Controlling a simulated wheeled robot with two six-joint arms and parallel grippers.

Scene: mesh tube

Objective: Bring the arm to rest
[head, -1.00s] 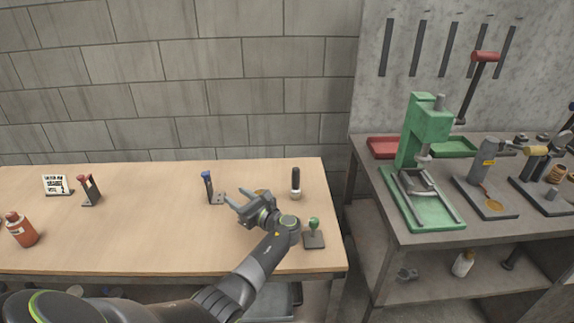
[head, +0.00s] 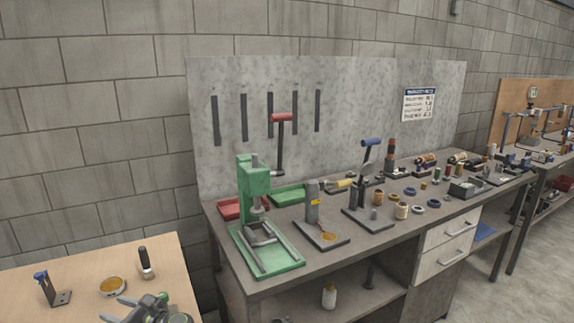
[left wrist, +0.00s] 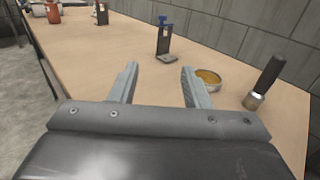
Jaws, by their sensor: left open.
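My left gripper (head: 134,312) is at the bottom of the head view, over the right end of the wooden table (head: 190,282). In the left wrist view its two fingers (left wrist: 158,86) are spread apart with nothing between them. Ahead of them stands a blue-topped bracket (left wrist: 163,40). A round dish with a yellow-brown inside (left wrist: 208,77) sits just beyond the right finger, which partly covers it. A black-handled tool with a metal end (left wrist: 265,82) stands to the right of the dish. My right gripper is in neither view.
A metal bench (head: 355,257) to the right of the table carries a green press (head: 255,200), a red tray (head: 231,209) and many small parts. A grey block wall (head: 90,130) closes off the back. A gap separates table and bench.

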